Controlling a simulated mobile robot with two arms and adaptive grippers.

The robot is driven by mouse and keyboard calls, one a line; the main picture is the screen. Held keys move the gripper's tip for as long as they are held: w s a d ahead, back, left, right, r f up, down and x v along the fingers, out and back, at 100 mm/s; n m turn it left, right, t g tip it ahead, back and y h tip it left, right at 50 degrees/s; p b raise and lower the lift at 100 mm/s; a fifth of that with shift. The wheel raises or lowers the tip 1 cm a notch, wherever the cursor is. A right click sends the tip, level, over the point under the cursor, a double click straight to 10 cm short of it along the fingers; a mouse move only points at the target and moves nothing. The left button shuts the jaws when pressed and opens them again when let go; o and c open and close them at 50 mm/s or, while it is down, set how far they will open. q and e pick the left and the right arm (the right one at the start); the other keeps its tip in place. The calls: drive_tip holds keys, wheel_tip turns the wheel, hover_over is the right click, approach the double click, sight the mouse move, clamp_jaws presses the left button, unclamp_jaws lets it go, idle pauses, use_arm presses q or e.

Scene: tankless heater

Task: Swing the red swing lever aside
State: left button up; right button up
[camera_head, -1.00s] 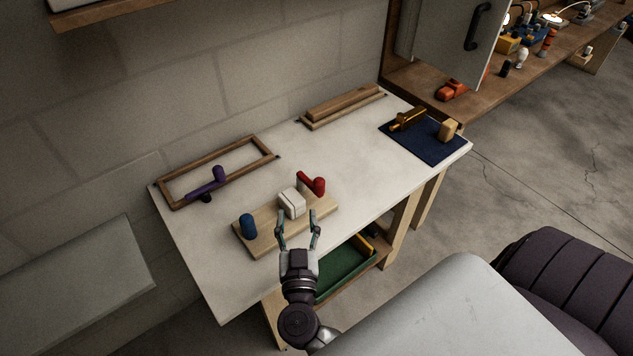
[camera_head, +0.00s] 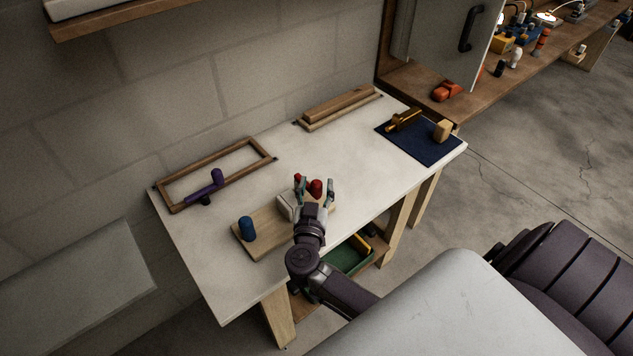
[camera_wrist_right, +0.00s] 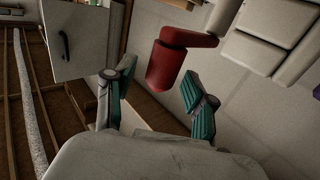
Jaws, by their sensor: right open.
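The red swing lever (camera_head: 316,187) stands on a wooden base board (camera_head: 262,238) on the table, beside a white block (camera_head: 286,206). My right gripper (camera_head: 315,182) is open, with one finger on each side of the lever's knob in the head view. In the right wrist view, the red knob (camera_wrist_right: 166,66) hangs ahead of the gap between the teal fingers (camera_wrist_right: 158,92); no clear contact shows. The gripper hides part of the block and of the lever's lower end. My left gripper is not in view.
A blue peg (camera_head: 247,229) stands at the board's left end. A wooden frame with a purple lever (camera_head: 205,188) lies behind it. A dark blue mat (camera_head: 421,146) holds a brass-coloured piece and a wooden block. The table's middle is clear.

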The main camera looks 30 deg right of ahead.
drive_tip(key=shift+w+d, duration=0.4)
drive_tip(key=shift+w, duration=0.05)
clamp_jaws()
